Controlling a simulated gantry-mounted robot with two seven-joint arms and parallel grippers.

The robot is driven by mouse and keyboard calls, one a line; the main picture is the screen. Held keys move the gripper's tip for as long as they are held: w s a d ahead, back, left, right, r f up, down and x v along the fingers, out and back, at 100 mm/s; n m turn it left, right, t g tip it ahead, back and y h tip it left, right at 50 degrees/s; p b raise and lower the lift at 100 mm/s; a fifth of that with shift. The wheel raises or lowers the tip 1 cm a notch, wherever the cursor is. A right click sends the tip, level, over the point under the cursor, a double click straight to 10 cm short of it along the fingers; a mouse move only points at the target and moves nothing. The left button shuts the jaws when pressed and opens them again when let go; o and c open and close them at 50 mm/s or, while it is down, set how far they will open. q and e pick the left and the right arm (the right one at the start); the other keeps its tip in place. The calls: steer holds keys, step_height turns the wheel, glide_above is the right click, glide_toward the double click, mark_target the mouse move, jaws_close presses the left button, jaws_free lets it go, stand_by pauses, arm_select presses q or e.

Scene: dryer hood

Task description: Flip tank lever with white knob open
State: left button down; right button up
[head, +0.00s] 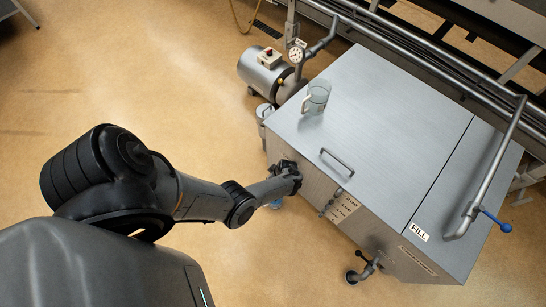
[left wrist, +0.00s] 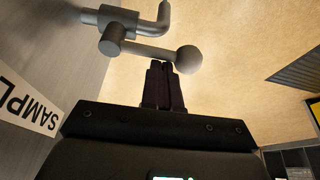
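The steel tank (head: 375,115) stands at right in the head view. In the left wrist view a small grey valve (left wrist: 131,24) sticks out from the tank wall. Its lever (left wrist: 140,51) ends in a round, pale grey-white knob (left wrist: 188,60). My left gripper (head: 295,177) is at the tank's front side wall and hides this valve in the head view. In the left wrist view its fingers (left wrist: 164,66) are together, with tips right by the knob and lever end. I cannot tell whether they touch. Nothing shows between them. My right gripper is out of view.
A SAMPLE label (left wrist: 28,103) is on the wall near the valve. A clear jug (head: 316,96) stands on the tank top, near a lid handle (head: 338,160). A blue-knobbed lever (head: 497,221) and a lower outlet valve (head: 363,268) are farther right. Open floor lies left.

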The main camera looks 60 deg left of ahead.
arm_select(q)
steer(key=shift+w+d+r, duration=0.1)
steer(key=shift+r, duration=0.05)
steer(key=p+v, duration=0.8)
steer(key=v, duration=0.1)
steer(key=shift+d+r+p, duration=0.15)
steer(key=shift+r+p, duration=0.15)
steer(key=shift+p, duration=0.1)
